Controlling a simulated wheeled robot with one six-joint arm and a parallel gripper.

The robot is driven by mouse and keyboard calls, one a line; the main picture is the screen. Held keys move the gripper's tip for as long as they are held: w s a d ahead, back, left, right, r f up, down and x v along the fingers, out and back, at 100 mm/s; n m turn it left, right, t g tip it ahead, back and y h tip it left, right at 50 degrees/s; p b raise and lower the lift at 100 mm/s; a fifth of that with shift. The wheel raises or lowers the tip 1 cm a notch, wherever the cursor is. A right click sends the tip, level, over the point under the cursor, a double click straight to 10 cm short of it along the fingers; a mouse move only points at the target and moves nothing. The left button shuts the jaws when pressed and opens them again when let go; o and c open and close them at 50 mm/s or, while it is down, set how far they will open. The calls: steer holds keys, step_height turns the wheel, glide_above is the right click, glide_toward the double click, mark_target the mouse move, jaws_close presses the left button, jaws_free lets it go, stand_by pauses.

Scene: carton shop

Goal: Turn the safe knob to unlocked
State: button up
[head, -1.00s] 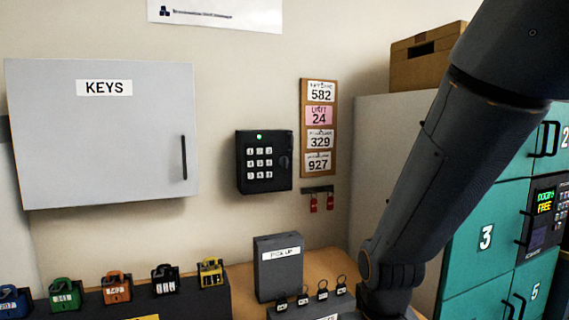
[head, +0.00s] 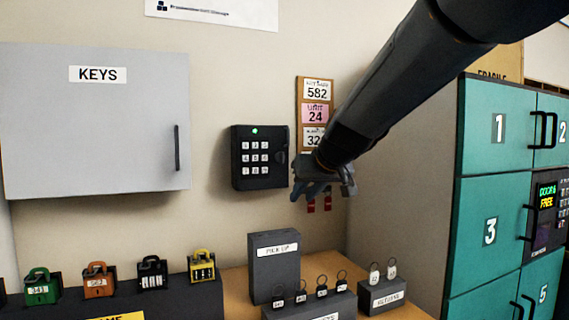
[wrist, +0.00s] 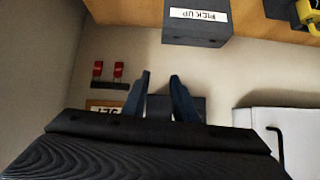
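The safe is a small black keypad box (head: 252,171) on the wall, with white number keys and a lit green light. Its round dark knob (head: 281,158) is at the right side of its face; which way it is turned is too small to tell. My gripper (head: 306,194) is just right of the safe and a little below knob height in the head view, apparently not touching it. In the wrist view, which is upside down, the two fingers (wrist: 160,82) are spread with nothing between the tips. A dark box, seemingly the safe (wrist: 198,104), shows partly behind them; the knob is hidden there.
A grey KEYS cabinet (head: 95,125) hangs left of the safe. A note board (head: 301,115) and red tags (head: 327,203) are right of it, partly behind my arm. A PICK UP box (head: 273,282) stands below. Teal lockers (head: 477,190) are at right.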

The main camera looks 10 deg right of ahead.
mark_target(283, 153)
steer(key=w+a+r+n+t+y+b, duration=0.1)
steer(key=w+r+t, duration=0.15)
steer(key=r, duration=0.35)
steer(key=w+a+r+t+b, duration=0.1)
steer(key=w+r, duration=0.3)
steer(key=r, duration=0.3)
steer(key=shift+f+p+x, duration=0.1)
steer(key=shift+p+x, duration=0.25)
steer(key=shift+x, duration=1.5)
steer(key=shift+f+p+x, duration=0.15)
steer(key=shift+p+x, duration=0.15)
steer(key=shift+x, duration=1.5)
steer(key=shift+s, duration=0.1)
steer(key=shift+c, duration=0.5)
jaws_close()
